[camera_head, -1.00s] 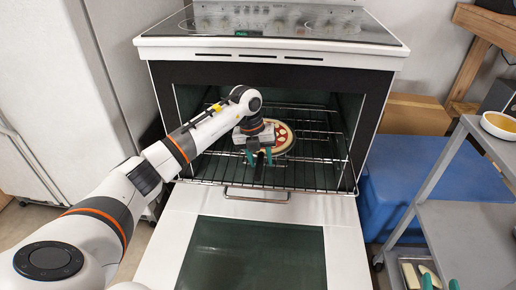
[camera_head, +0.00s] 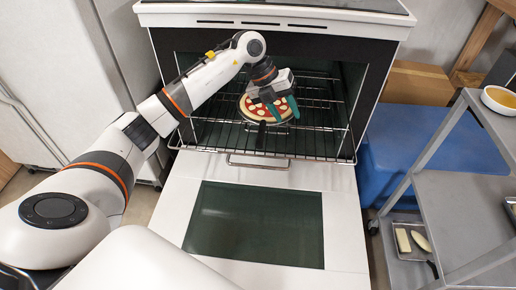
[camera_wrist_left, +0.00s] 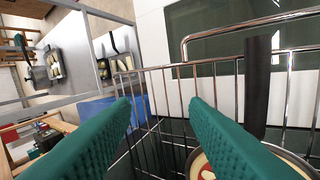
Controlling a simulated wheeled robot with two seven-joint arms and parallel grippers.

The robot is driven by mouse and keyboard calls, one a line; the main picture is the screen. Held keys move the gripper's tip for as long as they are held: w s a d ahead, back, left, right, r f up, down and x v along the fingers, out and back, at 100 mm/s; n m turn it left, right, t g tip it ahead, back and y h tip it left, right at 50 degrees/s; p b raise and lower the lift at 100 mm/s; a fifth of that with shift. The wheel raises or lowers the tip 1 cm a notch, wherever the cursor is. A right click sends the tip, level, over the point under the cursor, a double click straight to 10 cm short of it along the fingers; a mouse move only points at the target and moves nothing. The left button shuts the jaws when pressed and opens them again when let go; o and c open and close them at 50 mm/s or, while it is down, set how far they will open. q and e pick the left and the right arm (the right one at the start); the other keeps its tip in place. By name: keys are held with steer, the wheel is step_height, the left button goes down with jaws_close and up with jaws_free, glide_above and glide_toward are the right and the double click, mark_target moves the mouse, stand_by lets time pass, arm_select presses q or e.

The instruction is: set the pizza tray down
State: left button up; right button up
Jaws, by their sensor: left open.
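The pizza tray, with its dark handle (camera_head: 262,134) toward the oven door, rests on the wire rack inside the oven. A pizza (camera_head: 255,104) with red sauce and white slices lies on it. My left gripper (camera_head: 284,110) is open and empty above the pizza's right side, partly hiding it. In the left wrist view the tray's handle (camera_wrist_left: 257,85) stands apart from the green fingers (camera_wrist_left: 165,115), to their right. The pizza's edge shows low at the right, partly behind a finger. My right gripper is not in view.
The oven door (camera_head: 255,225) hangs open below the rack (camera_head: 320,145). A grey shelf cart (camera_head: 460,215) stands at right with a bowl (camera_head: 500,97) on top and a small food tray (camera_head: 410,240) lower down. A blue box (camera_head: 425,150) stands behind it.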

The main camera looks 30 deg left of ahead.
arm_select(q)
steer(key=s+d+m+t+h, duration=0.1)
steer(key=s+d+h, duration=0.2)
steer(key=d+h, duration=0.7)
steer(key=s+d+r+n+t+h, duration=0.3)
steer(key=d+r+n+t, duration=0.2)
steer(key=d+r+t, duration=0.3)
steer(key=s+a+f+n+t+y, duration=0.25)
steer(key=a+f+n+y, duration=0.25)
steer(key=n+y, duration=0.45)
steer(key=s+a+f+n+t+y, duration=0.1)
steer(key=a+f+n+t+y, duration=0.5)
steer(key=n, duration=0.7)
steer(key=s+f+n+g, duration=0.2)
steer(key=s+f+g, duration=0.3)
steer(key=s, duration=0.2)
steer(key=s+f+n+g+y, duration=0.1)
steer(key=s+f+n+g, duration=0.1)
steer(key=s+f+g, duration=0.3)
steer(key=s+g, duration=0.1)
steer(key=s, duration=0.1)
steer(key=shift+s+d, duration=0.4)
steer(key=shift+f+y, duration=0.1)
steer(key=shift+y, duration=0.15)
